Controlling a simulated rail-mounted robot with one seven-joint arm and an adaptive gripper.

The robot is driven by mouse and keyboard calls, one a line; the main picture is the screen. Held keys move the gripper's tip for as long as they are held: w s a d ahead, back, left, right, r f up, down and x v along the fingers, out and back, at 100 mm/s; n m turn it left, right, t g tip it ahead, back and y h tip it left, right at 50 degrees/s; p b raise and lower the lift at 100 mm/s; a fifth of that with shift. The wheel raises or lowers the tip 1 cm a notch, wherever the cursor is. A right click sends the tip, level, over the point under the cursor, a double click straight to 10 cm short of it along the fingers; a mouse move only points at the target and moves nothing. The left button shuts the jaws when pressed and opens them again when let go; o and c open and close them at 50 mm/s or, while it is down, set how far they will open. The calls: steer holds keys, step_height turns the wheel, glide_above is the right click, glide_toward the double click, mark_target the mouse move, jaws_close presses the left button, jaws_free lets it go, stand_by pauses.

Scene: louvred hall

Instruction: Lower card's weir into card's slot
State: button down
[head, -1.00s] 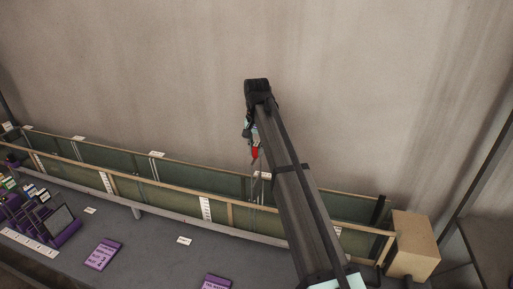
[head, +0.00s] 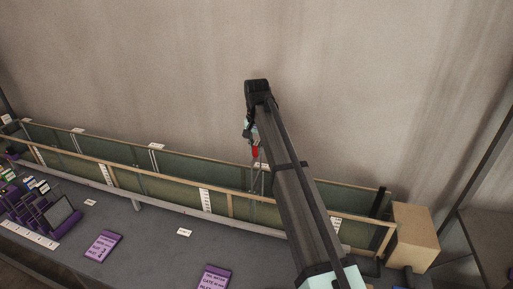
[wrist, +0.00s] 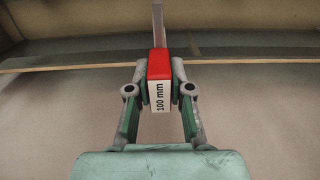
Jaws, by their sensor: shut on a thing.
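My gripper (wrist: 160,88) is shut on the red-topped grip of a weir (wrist: 160,68), whose white face reads "100 mm". In the wrist view the weir's narrow pale plate runs up the picture, away from my gripper. In the head view the red grip (head: 255,152) hangs below my gripper (head: 252,136), over the long green-walled channel. The plate's lower end is hard to make out against the channel. A purple card (head: 102,246) lies on the grey bench; its text is too small to read. A pale pair of upright strips (head: 157,162), perhaps a slot, shows on the far wall.
The channel has thin wooden rims (head: 150,173) and small white tags (head: 156,146). A wooden box (head: 414,238) stands at its right end. Another purple card (head: 214,278) lies in front. A purple rack (head: 52,214) stands at left.

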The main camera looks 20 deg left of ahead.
steer(key=b, duration=0.1)
glide_toward(257, 177)
steer(key=shift+a+f, duration=0.1)
stand_by(0.7)
steer(key=shift+f, duration=0.1)
stand_by(0.4)
steer(key=shift+f+b, duration=0.75)
steer(key=shift+f, duration=1.5)
steer(key=shift+s+f, duration=0.1)
steer(key=shift+f, duration=0.35)
steer(key=c, duration=1)
jaws_free()
steer(key=shift+o, duration=0.2)
